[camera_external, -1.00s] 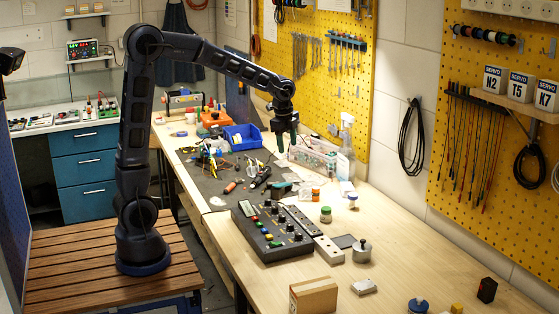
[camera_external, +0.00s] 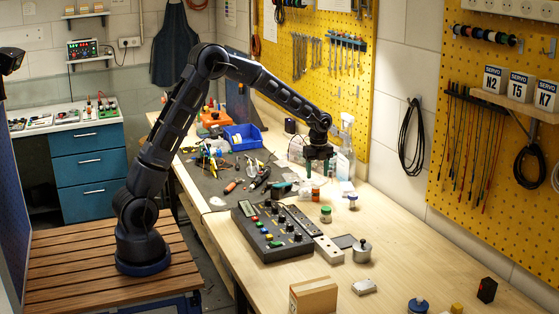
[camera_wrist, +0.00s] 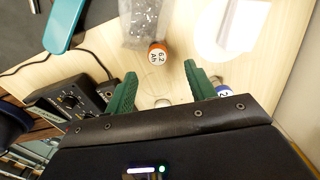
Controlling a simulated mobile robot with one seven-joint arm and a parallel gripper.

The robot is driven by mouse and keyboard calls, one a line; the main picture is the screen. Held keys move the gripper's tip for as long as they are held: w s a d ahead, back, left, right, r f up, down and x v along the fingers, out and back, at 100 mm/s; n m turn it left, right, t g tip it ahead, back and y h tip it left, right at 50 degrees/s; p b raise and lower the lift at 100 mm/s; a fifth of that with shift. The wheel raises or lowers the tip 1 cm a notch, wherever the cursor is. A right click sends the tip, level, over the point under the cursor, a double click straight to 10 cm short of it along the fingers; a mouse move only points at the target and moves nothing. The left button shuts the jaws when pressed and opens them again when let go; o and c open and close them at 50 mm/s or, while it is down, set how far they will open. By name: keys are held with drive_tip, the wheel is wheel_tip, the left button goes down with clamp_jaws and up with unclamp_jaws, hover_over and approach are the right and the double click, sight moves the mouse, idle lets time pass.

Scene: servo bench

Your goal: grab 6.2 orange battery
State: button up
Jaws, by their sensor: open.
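The orange battery (camera_wrist: 157,54) shows in the wrist view with a white label reading "6.2 Ah". It lies beyond my fingertips, roughly in line with the gap between them. In the external view the orange battery (camera_external: 316,194) stands on the wooden bench just below my gripper (camera_external: 317,172). In the wrist view my gripper (camera_wrist: 160,75) has its two green fingers spread apart with nothing held between them. The fingers are not touching the battery.
A clear bag of small parts (camera_wrist: 142,20) lies right against the battery's far side. A green-topped jar (camera_external: 326,214) and a black control box (camera_external: 268,232) stand nearer the camera.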

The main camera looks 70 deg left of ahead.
sight(316, 188)
drive_tip(key=f, duration=1)
drive_tip(key=shift+s, duration=0.2)
drive_tip(key=shift+r, duration=0.1)
drive_tip(key=c, duration=1.1)
drive_tip(key=shift+r, duration=0.1)
